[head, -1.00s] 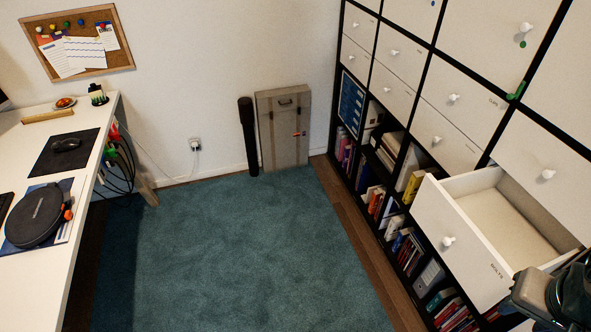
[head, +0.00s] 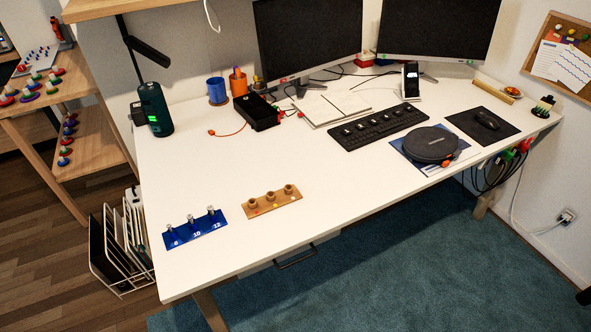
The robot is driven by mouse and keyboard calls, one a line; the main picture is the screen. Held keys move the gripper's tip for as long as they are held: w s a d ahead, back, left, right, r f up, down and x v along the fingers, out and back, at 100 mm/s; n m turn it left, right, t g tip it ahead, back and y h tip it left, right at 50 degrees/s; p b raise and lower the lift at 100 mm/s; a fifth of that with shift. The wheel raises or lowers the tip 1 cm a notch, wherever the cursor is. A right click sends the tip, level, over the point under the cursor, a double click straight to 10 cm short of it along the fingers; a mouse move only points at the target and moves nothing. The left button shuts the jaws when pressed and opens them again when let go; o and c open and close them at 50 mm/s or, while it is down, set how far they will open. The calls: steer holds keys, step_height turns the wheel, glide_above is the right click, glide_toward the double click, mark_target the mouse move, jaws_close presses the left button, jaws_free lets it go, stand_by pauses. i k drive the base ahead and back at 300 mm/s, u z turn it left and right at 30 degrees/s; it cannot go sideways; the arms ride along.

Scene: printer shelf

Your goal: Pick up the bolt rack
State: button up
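The bolt rack, a blue strip with three upright metal bolts and white numbers, lies on the white desk near its front left edge in the head view (head: 194,232). The numbers seem to read 8, 10 and 12. A wooden strip (head: 272,203) with three brown round pieces lies just to its right, apart from it. Nothing covers the bolt rack. My gripper is not in view.
The white desk (head: 200,165) is clear around the rack. Further back are a dark green device (head: 154,110), a black box (head: 257,112), a keyboard (head: 378,126) and two monitors. A wire file holder (head: 120,245) stands on the floor left of the desk.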

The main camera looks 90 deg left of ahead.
mark_target(254, 208)
steer(key=u, duration=3.3)
